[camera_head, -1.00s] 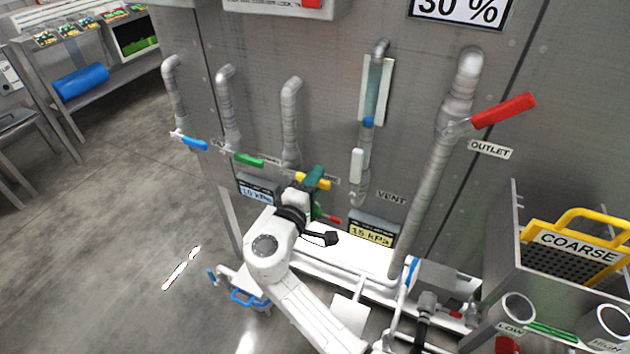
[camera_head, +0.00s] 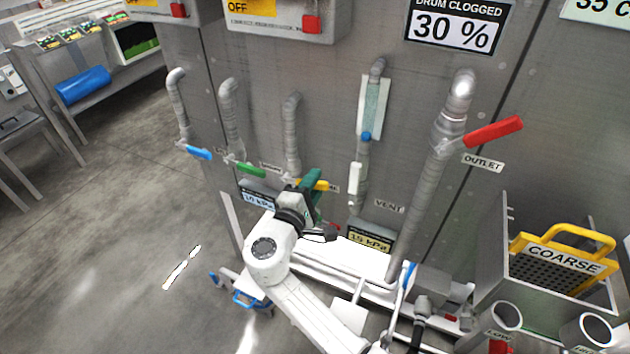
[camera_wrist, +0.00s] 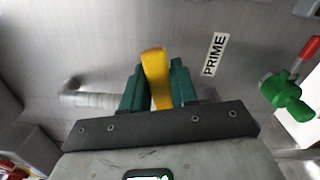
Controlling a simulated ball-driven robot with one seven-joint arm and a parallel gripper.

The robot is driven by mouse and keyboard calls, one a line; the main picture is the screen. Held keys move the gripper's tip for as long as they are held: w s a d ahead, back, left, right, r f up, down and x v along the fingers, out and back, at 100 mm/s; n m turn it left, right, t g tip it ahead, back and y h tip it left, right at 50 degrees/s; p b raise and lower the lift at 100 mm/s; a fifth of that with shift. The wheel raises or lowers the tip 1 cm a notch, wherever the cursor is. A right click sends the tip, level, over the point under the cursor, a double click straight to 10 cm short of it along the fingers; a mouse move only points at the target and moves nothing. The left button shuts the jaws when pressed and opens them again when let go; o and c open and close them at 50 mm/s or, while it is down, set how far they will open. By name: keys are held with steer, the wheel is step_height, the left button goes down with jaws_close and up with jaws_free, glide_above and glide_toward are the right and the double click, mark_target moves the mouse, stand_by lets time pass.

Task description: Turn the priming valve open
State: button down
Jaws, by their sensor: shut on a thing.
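The priming valve's yellow lever (camera_wrist: 155,75) sits between the green fingers of my gripper (camera_wrist: 158,88) in the wrist view. The fingers are shut on it from both sides. A label reading PRIME (camera_wrist: 214,54) is on the metal panel just right of it. In the head view the yellow lever (camera_head: 322,185) shows only in part, past my gripper (camera_head: 310,186), and points to the right from the foot of a grey pipe (camera_head: 292,130). The valve body is mostly hidden behind my gripper.
Left of it, a green lever (camera_head: 250,171) and a blue lever (camera_head: 199,153) are on neighbouring pipes. A red outlet lever (camera_head: 493,132) is on the right. A green valve with a red handle (camera_wrist: 286,92) is close on the right in the wrist view.

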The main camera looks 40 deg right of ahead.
mark_target(298, 180)
steer(key=r+n+p, duration=0.2)
steer(key=n+p, duration=0.1)
steer(key=shift+w+a+r, duration=0.2)
steer(key=shift+w+r, duration=0.05)
steer(key=shift+w, duration=0.15)
steer(key=n+p, duration=0.1)
steer(key=w+r+n+p, duration=0.1)
steer(key=shift+a+r+n, duration=0.2)
steer(key=shift+n, duration=0.1)
steer(key=shift+w+a+r+n+p, duration=0.25)
steer(key=shift+w+n+p, duration=0.2)
steer(key=shift+n+p, duration=0.35)
steer(key=shift+w+a+r+n+p, duration=0.15)
steer(key=shift+w+r+n+p, duration=0.2)
steer(key=shift+n+p, duration=0.45)
steer(key=shift+w+f, duration=0.1)
steer(key=c, duration=1)
jaws_free()
steer(key=shift+o, duration=0.2)
steer(key=b+v, duration=0.1)
steer(key=v, duration=0.9)
steer(key=shift+a, duration=0.35)
steer(key=shift+f, duration=0.1)
